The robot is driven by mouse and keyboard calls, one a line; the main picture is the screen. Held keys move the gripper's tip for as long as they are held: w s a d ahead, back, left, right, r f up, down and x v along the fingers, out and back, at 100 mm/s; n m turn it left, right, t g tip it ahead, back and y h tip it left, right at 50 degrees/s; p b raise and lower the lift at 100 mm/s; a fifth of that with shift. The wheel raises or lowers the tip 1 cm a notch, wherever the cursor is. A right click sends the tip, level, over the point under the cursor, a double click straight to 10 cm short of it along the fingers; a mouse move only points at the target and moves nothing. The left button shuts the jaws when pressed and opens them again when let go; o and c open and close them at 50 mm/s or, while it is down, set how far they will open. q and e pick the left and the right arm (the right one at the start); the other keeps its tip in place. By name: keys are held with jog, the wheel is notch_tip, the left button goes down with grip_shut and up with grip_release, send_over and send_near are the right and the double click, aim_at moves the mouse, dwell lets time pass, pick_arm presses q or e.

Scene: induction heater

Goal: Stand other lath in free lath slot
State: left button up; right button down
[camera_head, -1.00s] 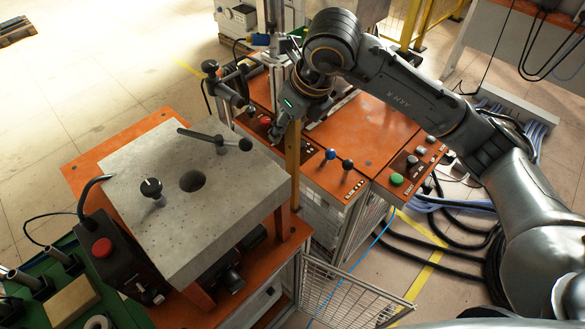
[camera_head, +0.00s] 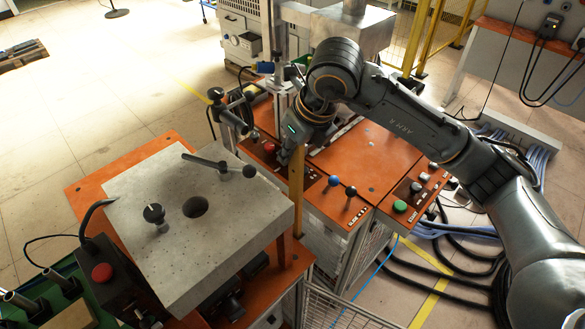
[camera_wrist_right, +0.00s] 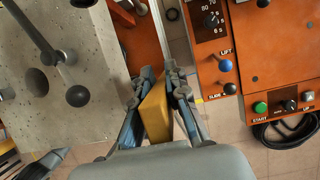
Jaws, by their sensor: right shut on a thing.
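The lath (camera_head: 297,195), a narrow yellow-brown strip, hangs roughly upright below my right gripper (camera_head: 291,148) in the head view, in front of the grey stone block's right edge. In the right wrist view the lath (camera_wrist_right: 155,112) sits between the two fingers of my right gripper (camera_wrist_right: 158,82), which is shut on it. The lath's lower end is near the gap between the stone-topped stand and the orange control bench; whether it touches anything is unclear. I cannot make out the lath slot or the other lath. My left gripper is out of view.
The grey stone block (camera_head: 160,240) has a round hole and a black-handled lever (camera_head: 218,166). The orange bench (camera_head: 355,160) carries blue and black levers and a green button (camera_head: 400,206). A wire mesh panel (camera_head: 335,312) and floor cables lie lower right.

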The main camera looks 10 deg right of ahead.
notch_tip(320, 180, up, 11)
jog(key=shift+f+b, duration=0.15)
jog(key=shift+b, duration=0.55)
notch_tip(320, 180, up, 6)
jog(key=p, duration=0.3)
jog(key=shift+p, duration=0.3)
